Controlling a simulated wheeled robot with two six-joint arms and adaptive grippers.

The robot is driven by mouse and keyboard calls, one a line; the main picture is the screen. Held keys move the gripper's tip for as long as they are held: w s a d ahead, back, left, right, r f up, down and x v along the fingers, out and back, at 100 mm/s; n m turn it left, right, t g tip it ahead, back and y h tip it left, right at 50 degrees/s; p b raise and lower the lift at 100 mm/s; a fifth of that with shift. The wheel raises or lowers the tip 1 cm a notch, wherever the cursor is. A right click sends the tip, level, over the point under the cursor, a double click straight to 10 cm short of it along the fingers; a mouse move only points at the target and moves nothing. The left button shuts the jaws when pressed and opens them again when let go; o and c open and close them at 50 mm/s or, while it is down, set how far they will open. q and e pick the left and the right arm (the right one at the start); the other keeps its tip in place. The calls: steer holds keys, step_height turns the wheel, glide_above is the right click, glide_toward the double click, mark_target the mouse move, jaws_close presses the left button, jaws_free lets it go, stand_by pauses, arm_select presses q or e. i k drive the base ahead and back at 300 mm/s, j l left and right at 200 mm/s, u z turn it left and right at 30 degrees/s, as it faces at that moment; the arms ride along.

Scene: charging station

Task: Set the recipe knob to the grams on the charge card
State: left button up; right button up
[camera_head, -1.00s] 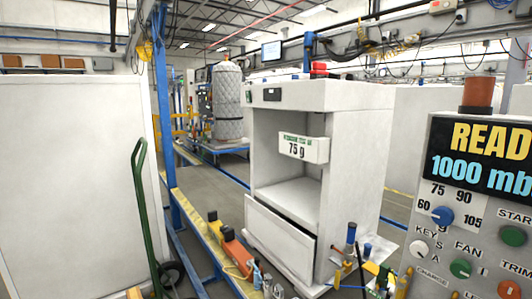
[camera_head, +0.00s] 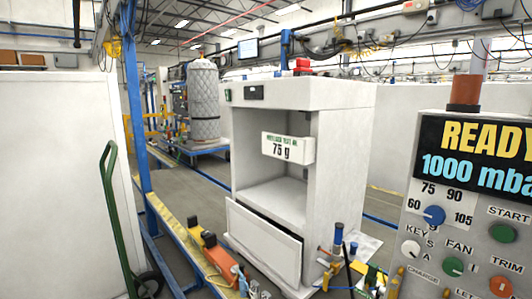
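The charge card (camera_head: 288,148) is a white plate on the front of the white cabinet, and it reads "75 g" under a smaller green line. The recipe knob (camera_head: 434,215) is a small blue knob on the grey control panel (camera_head: 425,180) at the right. The marks 60, 75, 90 and 105 are printed around it. I cannot tell which mark its pointer faces. The panel's screen (camera_head: 478,158) reads "READY" and "1000 mba", cut off at the right edge. Neither of my grippers is in view.
The panel also has a white key switch (camera_head: 411,248), a green FAN knob (camera_head: 453,267), a green START button (camera_head: 502,233) and a red TRIM knob (camera_head: 500,286). The white cabinet (camera_head: 345,170) stands left of it, with tools at its foot. A green hand truck (camera_head: 113,215) stands at left.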

mark_target(434, 215)
steer(key=z, duration=1.5)
